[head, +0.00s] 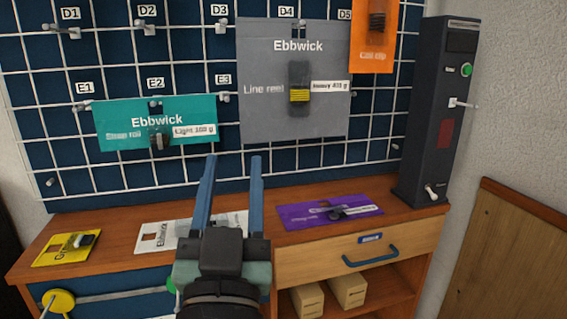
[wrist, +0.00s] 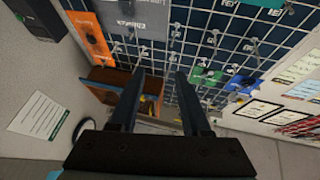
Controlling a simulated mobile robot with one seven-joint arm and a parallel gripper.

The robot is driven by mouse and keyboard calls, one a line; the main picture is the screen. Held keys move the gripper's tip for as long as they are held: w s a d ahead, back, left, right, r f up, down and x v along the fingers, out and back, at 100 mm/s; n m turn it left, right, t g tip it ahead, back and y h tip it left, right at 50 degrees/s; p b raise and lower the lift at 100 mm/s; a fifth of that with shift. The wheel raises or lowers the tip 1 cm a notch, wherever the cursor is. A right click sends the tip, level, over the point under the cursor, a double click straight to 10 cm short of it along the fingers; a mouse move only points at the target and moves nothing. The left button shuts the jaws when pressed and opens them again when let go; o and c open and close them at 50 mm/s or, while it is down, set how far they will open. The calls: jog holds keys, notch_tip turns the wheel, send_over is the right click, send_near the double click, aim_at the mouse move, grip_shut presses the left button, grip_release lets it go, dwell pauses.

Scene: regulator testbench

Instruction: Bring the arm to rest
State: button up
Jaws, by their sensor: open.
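My gripper (head: 230,160) is in the head view, raised in front of the bench with its two blue fingers apart. Nothing is between the fingers. In the wrist view my gripper (wrist: 157,75) also shows open and empty, with the pegboard (wrist: 215,50) beyond it. My arm comes up from the bottom of the head view and hides part of the bench top and a white card (head: 165,236) lying there.
Teal (head: 120,138), grey (head: 260,120) and orange (head: 369,58) cards hang on the pegboard. Yellow (head: 58,258) and purple (head: 310,219) cards lie on the bench (head: 105,215). A dark column (head: 424,120) stands at the right end, above a drawer (head: 330,268).

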jog(key=s+d+r+t+h+p, duration=0.1)
jog(key=s+d+r+t, duration=0.15)
jog(key=s+r, duration=0.45)
jog(key=s+d+r+t, duration=0.2)
jog(key=s+d+r, duration=0.2)
jog(key=r, duration=0.7)
notch_tip(320, 180, up, 35)
jog(key=p, duration=3.6)
jog(key=shift+w+a, duration=0.45)
jog(key=shift+g, duration=0.25)
